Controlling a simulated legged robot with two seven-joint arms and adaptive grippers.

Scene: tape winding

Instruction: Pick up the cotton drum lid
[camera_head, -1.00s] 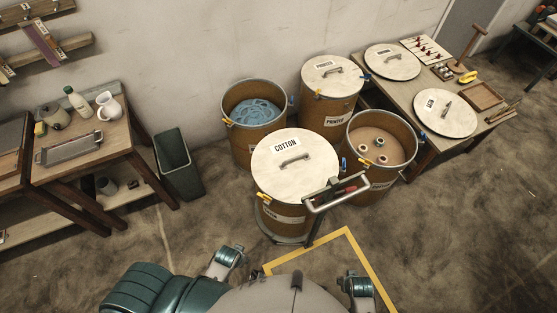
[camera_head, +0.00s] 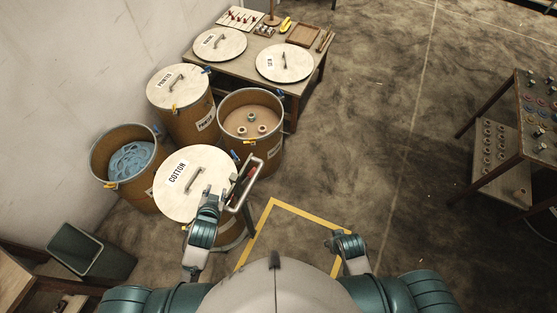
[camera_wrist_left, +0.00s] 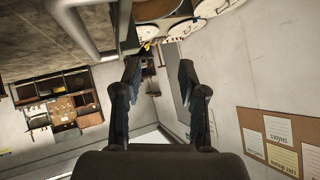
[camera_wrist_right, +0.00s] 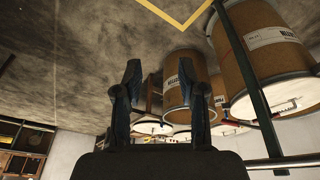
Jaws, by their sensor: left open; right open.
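The cotton drum lid (camera_head: 175,203) is a pale round disc marked COTTON, lying flat on its drum in the head view. Its grey bar handle (camera_head: 196,178) stands near the middle. My left gripper (camera_head: 213,193) is over the lid's near right part, beside the handle; the head view does not show whether it touches. In the left wrist view its fingers (camera_wrist_left: 158,68) are apart with nothing between them. My right gripper (camera_head: 340,238) is right of the drum, above the floor. Its fingers (camera_wrist_right: 159,68) are apart and empty.
A metal frame handle (camera_head: 243,186) stands at the cotton drum's right side. An open drum with spools (camera_head: 235,120), a lidded printer drum (camera_head: 190,88) and an open drum with blue material (camera_head: 130,160) stand close by. A table (camera_head: 285,92) holds more lids.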

